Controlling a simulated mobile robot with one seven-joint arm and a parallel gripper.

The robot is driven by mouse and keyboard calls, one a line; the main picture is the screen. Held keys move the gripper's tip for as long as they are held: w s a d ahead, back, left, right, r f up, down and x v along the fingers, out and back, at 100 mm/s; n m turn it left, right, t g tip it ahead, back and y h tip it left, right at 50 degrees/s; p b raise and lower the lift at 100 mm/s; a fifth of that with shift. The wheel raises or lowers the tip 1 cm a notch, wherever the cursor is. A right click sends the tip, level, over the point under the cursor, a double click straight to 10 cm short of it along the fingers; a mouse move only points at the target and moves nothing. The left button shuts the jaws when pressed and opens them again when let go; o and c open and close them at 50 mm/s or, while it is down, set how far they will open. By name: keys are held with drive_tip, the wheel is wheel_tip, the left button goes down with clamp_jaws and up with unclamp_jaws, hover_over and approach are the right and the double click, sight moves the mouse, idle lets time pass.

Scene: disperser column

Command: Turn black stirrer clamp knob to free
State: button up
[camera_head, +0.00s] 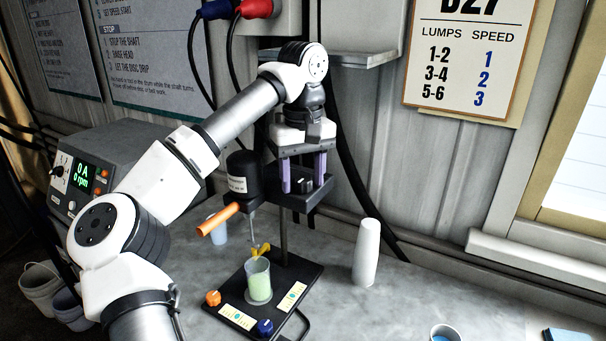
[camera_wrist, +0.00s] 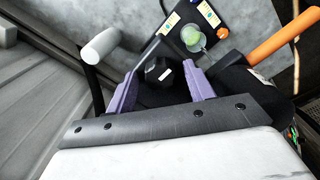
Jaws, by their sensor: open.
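My gripper (camera_head: 304,182) points down with its two purple fingers apart. Between and below them is the black clamp knob (camera_head: 305,186), on the black clamp block (camera_head: 292,199) at the column. In the wrist view the dark, faceted knob (camera_wrist: 160,73) with a small pale mark lies between the open fingers (camera_wrist: 160,80). I cannot tell whether either finger touches it. The black stirrer motor (camera_head: 240,176) with a white label hangs beside the column, its orange handle (camera_head: 218,219) sticking out left. Its thin shaft (camera_head: 254,228) reaches down toward a beaker of pale green liquid (camera_head: 258,282).
The beaker stands on a black base plate (camera_head: 296,272) with an orange knob (camera_head: 212,298) and a blue knob (camera_head: 264,327). A white cup stack (camera_head: 366,252) stands right of it. A control box (camera_head: 92,172) reads 0 rpm. A shelf (camera_head: 350,58) and dark cables are behind my arm.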

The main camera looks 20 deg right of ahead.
drive_tip(key=c, duration=1)
